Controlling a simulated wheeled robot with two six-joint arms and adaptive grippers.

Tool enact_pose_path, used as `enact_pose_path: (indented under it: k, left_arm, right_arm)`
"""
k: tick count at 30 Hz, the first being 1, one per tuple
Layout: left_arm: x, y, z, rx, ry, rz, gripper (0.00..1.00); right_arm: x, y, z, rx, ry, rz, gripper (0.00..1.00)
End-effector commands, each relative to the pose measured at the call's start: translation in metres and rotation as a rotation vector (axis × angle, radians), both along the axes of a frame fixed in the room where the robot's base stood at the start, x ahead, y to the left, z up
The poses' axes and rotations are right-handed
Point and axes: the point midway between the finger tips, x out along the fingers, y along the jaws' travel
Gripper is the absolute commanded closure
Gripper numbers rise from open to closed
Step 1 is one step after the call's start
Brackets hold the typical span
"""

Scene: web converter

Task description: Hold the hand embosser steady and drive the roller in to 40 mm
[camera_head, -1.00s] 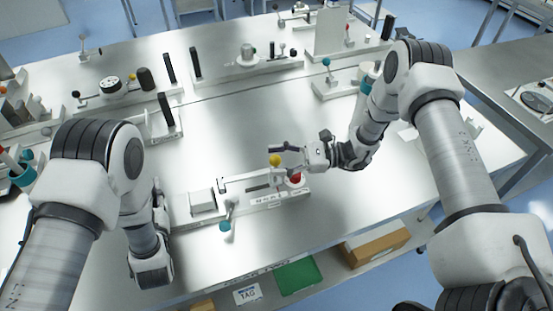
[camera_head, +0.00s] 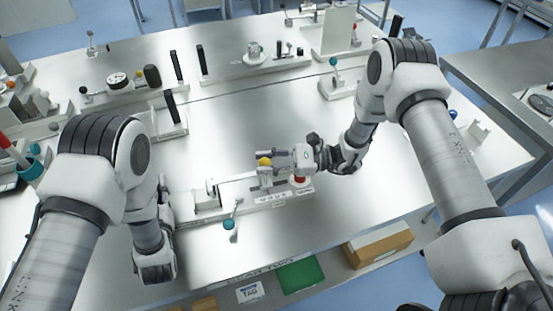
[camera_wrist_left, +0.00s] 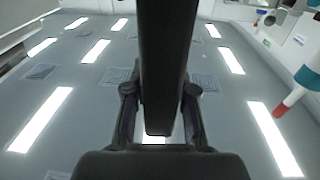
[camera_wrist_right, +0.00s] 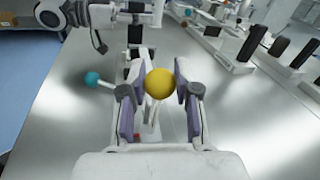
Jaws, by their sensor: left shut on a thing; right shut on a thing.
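The hand embosser (camera_head: 250,197) is a long white fixture lying near the table's front edge, with a teal ball lever (camera_head: 229,224) at its front and a red part (camera_head: 301,180) at its right end. My right gripper (camera_head: 267,160) is shut on the yellow ball knob (camera_head: 264,162) above the embosser. The knob sits between the fingers in the right wrist view (camera_wrist_right: 160,85). My left gripper (camera_wrist_left: 160,110) is shut on a dark bar (camera_wrist_left: 167,60) that fills the middle of the left wrist view. In the head view my left arm mostly hides it. The roller itself cannot be made out clearly.
Other white fixtures with black posts (camera_head: 175,108) stand along the back and left. A teal cup with a red-handled tool (camera_head: 28,168) is at the far left. A cardboard box (camera_head: 378,245) and a green tray (camera_head: 300,275) lie below the front edge. The table's middle is clear.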

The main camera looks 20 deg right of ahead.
Motion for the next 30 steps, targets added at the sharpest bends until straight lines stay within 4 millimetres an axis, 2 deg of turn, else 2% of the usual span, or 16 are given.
enact_pose_path:
  k: [1, 6, 7, 8, 9, 20, 23, 30]
  left_arm:
    - [-0.004, -0.001, -0.011, 0.001, 0.028, -0.004, 1.0]
    - [-0.004, -0.001, -0.011, 0.001, 0.028, -0.004, 1.0]
    - [-0.004, -0.001, -0.011, 0.001, 0.028, -0.004, 1.0]
    - [-0.004, -0.001, -0.011, 0.001, 0.028, -0.004, 1.0]
    - [-0.004, -0.001, -0.011, 0.001, 0.028, -0.003, 1.0]
    - [-0.004, 0.0, -0.011, 0.002, 0.029, -0.002, 1.0]
    - [-0.004, 0.0, -0.011, 0.002, 0.029, -0.002, 1.0]
    - [-0.004, 0.0, -0.011, 0.002, 0.029, -0.002, 1.0]
  right_arm:
    - [-0.001, 0.001, -0.003, -0.001, 0.001, 0.003, 1.0]
    - [-0.001, 0.0, -0.003, -0.001, 0.001, 0.003, 1.0]
    - [-0.001, 0.0, -0.003, -0.001, 0.001, 0.003, 0.58]
    - [-0.001, 0.0, -0.003, -0.001, 0.001, 0.003, 0.48]
    - [-0.001, 0.0, -0.003, -0.001, 0.001, 0.003, 0.43]
    - [-0.002, -0.006, -0.002, -0.001, 0.0, 0.0, 0.43]
    - [-0.006, -0.021, -0.002, 0.0, 0.0, -0.003, 0.43]
    - [-0.024, -0.08, -0.001, 0.0, -0.003, -0.004, 0.43]
